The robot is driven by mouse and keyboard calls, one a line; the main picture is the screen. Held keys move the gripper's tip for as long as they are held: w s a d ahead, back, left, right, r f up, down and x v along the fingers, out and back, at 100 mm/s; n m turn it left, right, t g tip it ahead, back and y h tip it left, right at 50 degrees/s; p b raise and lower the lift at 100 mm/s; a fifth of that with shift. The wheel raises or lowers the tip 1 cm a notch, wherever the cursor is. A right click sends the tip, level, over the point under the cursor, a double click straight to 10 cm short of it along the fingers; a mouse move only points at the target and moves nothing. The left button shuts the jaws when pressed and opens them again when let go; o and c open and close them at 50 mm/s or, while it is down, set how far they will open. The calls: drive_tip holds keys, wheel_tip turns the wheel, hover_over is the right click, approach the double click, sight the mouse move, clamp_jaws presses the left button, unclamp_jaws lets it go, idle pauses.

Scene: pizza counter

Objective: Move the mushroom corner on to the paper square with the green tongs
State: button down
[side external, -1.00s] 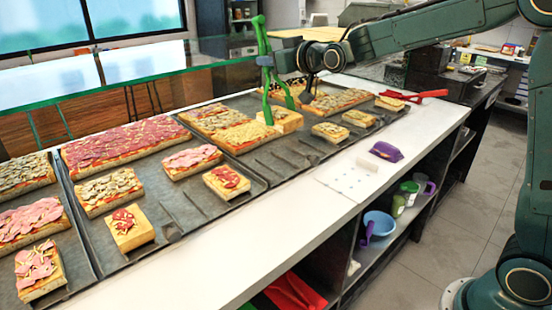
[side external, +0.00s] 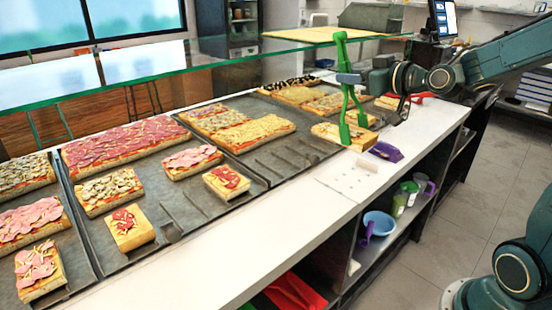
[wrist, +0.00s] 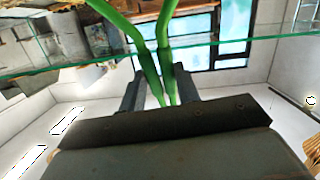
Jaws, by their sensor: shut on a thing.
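My gripper (side external: 349,78) is shut on the green tongs (side external: 341,50), which stand upright with their tips down over the right end of the counter. In the wrist view the tongs (wrist: 148,72) rise between the two dark fingers of my gripper (wrist: 160,92). A thick pizza piece (side external: 358,142) is at the tong tips and seems to be between them; its topping is partly hidden, so I cannot tell whether it is mushroom. The white paper square (side external: 349,181) lies on the counter in front of the tongs, with small marks and a pale strip on it.
A purple tool (side external: 386,151) lies just behind the paper, close to the tongs. Dark trays (side external: 284,158) of pizza fill the counter to the left and behind. Open shelves are below.

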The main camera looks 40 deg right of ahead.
sight(353, 136)
drive_tip(key=shift+s+d, duration=0.1)
drive_tip(key=shift+s, duration=0.5)
drive_tip(key=shift+f, duration=0.2)
drive_tip(key=shift+f, duration=4.3)
drive_tip(key=c, duration=1.4)
unclamp_jaws()
